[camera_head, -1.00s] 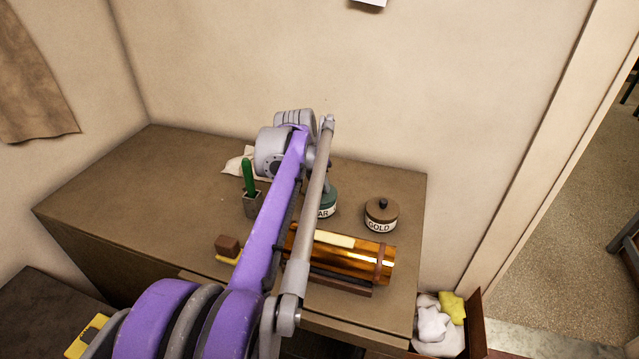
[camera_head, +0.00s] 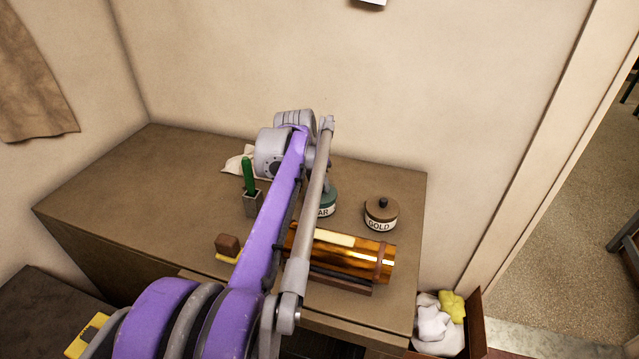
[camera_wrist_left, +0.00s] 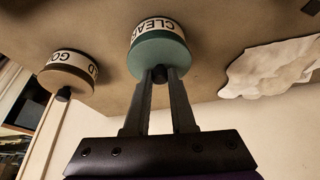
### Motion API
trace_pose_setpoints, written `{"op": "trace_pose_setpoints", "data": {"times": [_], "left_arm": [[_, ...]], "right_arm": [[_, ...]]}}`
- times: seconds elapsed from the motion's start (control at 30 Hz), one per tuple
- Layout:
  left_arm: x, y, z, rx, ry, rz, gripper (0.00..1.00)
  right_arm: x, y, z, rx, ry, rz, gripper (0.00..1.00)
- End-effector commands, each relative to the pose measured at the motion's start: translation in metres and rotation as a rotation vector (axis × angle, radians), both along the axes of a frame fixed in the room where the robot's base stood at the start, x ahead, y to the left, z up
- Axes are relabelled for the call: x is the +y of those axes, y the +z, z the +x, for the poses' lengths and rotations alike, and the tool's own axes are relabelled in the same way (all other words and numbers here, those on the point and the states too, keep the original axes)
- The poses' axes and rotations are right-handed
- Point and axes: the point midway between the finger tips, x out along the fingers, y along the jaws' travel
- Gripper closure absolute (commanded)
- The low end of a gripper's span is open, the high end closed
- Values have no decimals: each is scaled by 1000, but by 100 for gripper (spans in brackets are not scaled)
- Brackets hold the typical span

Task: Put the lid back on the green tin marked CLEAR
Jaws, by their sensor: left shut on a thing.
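The green tin marked CLEAR (camera_wrist_left: 157,27) stands on the bench top. In the head view it is partly hidden behind my left arm, with only part of its label and green side (camera_head: 328,204) showing. Its green lid (camera_wrist_left: 160,55) is on top of the tin, with no clear gap visible between them in the left wrist view. My left gripper (camera_wrist_left: 161,76) is shut on the lid's dark knob (camera_wrist_left: 160,74). In the head view its fingers are hidden by my arm. My right gripper is not in view.
A brown tin marked GOLD (camera_head: 381,214) stands right of the green tin. A brass tube on a cradle (camera_head: 355,258) lies in front. A green-handled tool in a holder (camera_head: 250,188), a brown block (camera_head: 228,245) and a white cloth (camera_wrist_left: 270,68) are to the left.

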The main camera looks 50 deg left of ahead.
Motion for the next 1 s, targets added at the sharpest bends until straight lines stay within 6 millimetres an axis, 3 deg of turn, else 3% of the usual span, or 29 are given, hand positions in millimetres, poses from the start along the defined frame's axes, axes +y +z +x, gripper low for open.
{"op": "trace_pose_setpoints", "data": {"times": [0.43, 0.47, 0.63, 0.87, 1.0], "left_arm": [[0, 0, 0, 0, 0, 0, 100], [0, 0, 0, 0, 0, 0, 73], [0, 0, 0, 0, 0, 0, 43], [0, 0, 0, 0, 0, 0, 40], [0, 0, 0, 0, 0, 0, 15]], "right_arm": [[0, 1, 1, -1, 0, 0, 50], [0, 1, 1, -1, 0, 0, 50], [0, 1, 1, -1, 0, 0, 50], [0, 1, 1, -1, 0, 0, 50], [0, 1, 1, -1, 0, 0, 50]]}}
